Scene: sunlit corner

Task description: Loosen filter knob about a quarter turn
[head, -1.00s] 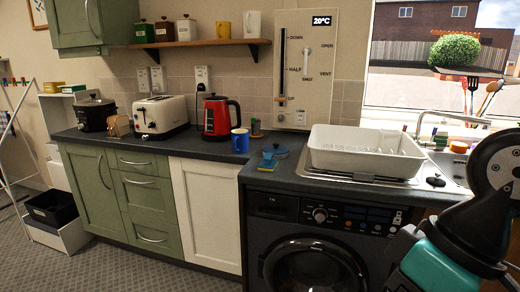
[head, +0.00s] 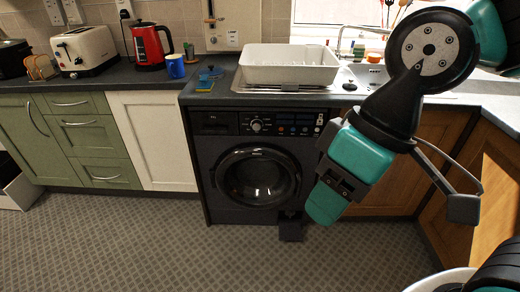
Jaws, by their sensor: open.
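The washing machine (head: 222,205) stands dark and upright under the worktop, its round door (head: 257,177) shut. At its lower right front a small dark flap (head: 290,233) hangs down near the floor. The filter knob would be a tiny dark shape above the flap; I cannot make it out clearly. My gripper (head: 326,205), at the lower end of my teal and black arm, points down and left. It looks empty and open, though its fingers are hard to separate. It appears right of the flap in the picture, apart from it.
A white dish tub (head: 290,65) sits on the worktop by the sink. The blue mug (head: 176,66), red kettle (head: 150,46) and toaster (head: 84,51) stand at left. Wooden cupboards (head: 425,165) are at right. The patterned floor (head: 190,245) is clear in front.

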